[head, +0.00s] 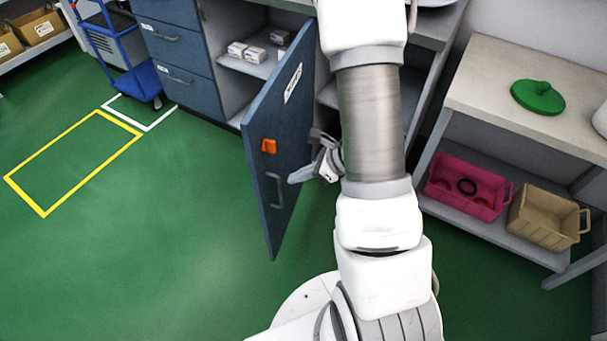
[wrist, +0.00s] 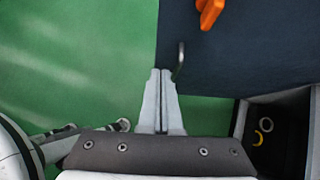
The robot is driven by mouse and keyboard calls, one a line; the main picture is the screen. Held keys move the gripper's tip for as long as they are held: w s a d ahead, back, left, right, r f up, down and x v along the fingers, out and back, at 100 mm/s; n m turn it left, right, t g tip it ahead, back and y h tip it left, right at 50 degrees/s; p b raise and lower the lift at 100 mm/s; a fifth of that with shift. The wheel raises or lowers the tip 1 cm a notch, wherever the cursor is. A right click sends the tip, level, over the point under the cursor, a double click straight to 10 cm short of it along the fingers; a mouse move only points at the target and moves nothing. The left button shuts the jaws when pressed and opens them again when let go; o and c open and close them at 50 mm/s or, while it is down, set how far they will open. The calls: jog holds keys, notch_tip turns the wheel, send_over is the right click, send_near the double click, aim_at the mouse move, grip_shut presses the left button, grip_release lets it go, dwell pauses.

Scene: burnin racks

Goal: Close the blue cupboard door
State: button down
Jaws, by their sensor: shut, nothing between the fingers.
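The blue cupboard door (head: 266,205) stands wide open, swung out from the grey cupboard over the green floor. Its face with a white label, an orange piece (head: 268,146) and a grey handle (head: 276,190) is turned to the right. My gripper (head: 292,178) is on that side, close to the handle, with its fingers shut and empty. In the wrist view the fingertips (wrist: 161,73) lie just left of the handle (wrist: 181,58), near the edge of the door (wrist: 250,50). I cannot tell whether they touch it. My arm hides part of the cupboard.
The open cupboard's shelf (head: 238,66) holds small white boxes. Blue drawers (head: 165,38) stand left of it. A blue trolley (head: 142,82) is further left. A bench at right holds a green lid (head: 538,96), with a pink crate (head: 466,186) and tan crate (head: 543,216) below. Floor left of the door is clear.

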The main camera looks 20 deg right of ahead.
aim_at(260, 182)
jog(key=w+a+f, duration=0.1)
jog(key=w+a, duration=0.1)
jog(key=w+a+f+b, duration=0.1)
jog(key=w+a+f, duration=0.1)
jog(key=shift+a+f, duration=0.2)
jog(key=shift+a, duration=0.2)
jog(key=shift+w+a, duration=0.4)
jog(key=shift+a, duration=0.05)
